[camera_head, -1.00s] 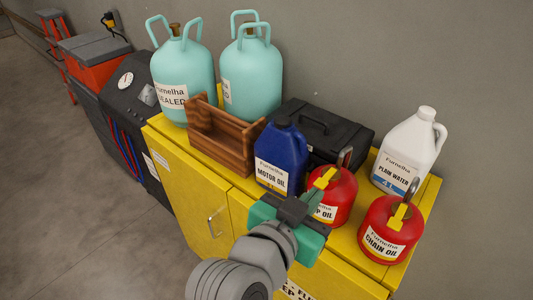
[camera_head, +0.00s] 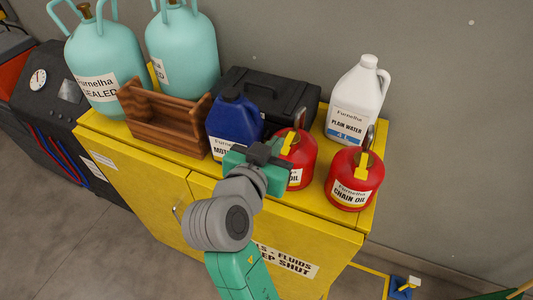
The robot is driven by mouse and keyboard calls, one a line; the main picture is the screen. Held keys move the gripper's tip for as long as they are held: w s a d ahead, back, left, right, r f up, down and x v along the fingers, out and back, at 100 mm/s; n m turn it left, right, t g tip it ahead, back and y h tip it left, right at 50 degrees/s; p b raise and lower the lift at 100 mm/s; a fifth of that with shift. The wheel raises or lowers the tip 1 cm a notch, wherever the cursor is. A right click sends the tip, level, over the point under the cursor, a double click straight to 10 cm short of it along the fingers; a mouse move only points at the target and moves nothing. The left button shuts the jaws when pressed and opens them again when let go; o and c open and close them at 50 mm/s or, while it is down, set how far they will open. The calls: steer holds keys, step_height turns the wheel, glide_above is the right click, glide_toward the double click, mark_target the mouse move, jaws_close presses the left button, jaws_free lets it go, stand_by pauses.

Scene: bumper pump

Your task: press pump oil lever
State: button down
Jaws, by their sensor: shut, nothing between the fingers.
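The pump oil can (camera_head: 301,158) is red with a yellow lever (camera_head: 288,142) and a grey spout. It stands on the yellow cabinet, and my gripper hides its left side and part of its label. My gripper (camera_head: 272,149) is shut and empty, just in front of the can at about the height of its lever. I cannot tell whether it touches the lever. A second red can, labelled chain oil (camera_head: 353,179), stands to the right with its own yellow lever.
A blue motor oil jug (camera_head: 234,118) stands just left of my gripper. A white plain water jug (camera_head: 357,100), a black case (camera_head: 266,97), a wooden tote (camera_head: 160,118) and two teal tanks (camera_head: 181,55) share the yellow cabinet top (camera_head: 313,202). A grey wall stands behind.

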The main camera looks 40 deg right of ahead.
mark_target(288, 142)
steer(key=d+f, duration=0.1)
steer(key=w+d+f, duration=0.1)
steer(key=f, duration=0.1)
steer(key=d+f+p, duration=0.1)
steer(key=f, duration=0.1)
steer(key=shift+w, duration=0.25)
steer(key=shift+a, duration=0.1)
steer(key=b, duration=0.2)
steer(key=shift+a+f+b, duration=0.1)
steer(key=shift+f+b, duration=0.15)
steer(key=shift+b, duration=0.15)
